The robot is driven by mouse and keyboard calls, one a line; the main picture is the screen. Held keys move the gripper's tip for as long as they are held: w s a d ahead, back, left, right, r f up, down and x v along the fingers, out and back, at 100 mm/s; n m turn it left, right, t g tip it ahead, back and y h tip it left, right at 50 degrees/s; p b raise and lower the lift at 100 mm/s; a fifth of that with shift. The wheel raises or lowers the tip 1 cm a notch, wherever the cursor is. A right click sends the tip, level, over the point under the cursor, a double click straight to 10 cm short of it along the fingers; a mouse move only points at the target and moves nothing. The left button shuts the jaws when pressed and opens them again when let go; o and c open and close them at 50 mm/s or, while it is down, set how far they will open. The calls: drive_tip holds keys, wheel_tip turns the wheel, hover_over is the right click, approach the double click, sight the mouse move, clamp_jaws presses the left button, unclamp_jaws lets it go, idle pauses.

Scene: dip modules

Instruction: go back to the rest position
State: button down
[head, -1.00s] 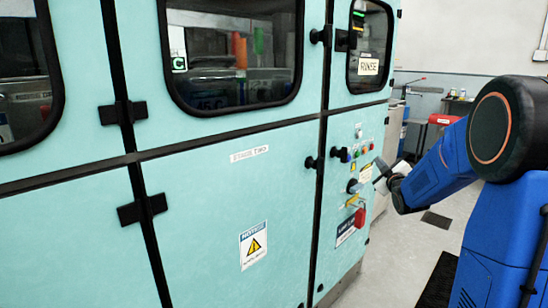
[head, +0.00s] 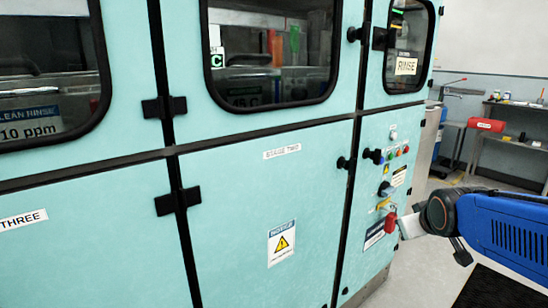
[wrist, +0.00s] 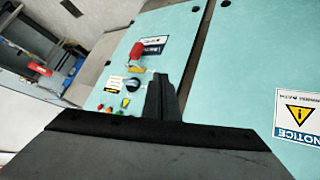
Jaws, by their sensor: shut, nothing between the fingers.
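My gripper (head: 405,229) is at the right of the head view, at the end of my blue arm, in front of the lower control panel (head: 378,205). In the wrist view its dark fingers (wrist: 160,92) are together and hold nothing. In the head view the red part (head: 391,223) appears right beside the gripper tip. I cannot tell the exact gap between them.
The teal cabinet (head: 235,200) with windows and black latches fills the left and middle. A notice label (head: 282,242) is on its lower door. A dark mat (head: 495,290) lies on the floor at lower right. A bench with a red box (head: 487,125) stands behind.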

drive_tip(key=s+a+f+m+g, duration=0.1)
drive_tip(key=s+a+f+g, duration=0.1)
drive_tip(key=s, duration=0.8)
drive_tip(key=s+a+f+g+y, duration=0.1)
drive_tip(key=s+a+f, duration=0.3)
drive_tip(key=s, duration=0.7)
drive_tip(key=shift+a+m+g+y, duration=0.2)
drive_tip(key=shift+m+g+y, duration=0.15)
drive_tip(key=shift+g, duration=0.45)
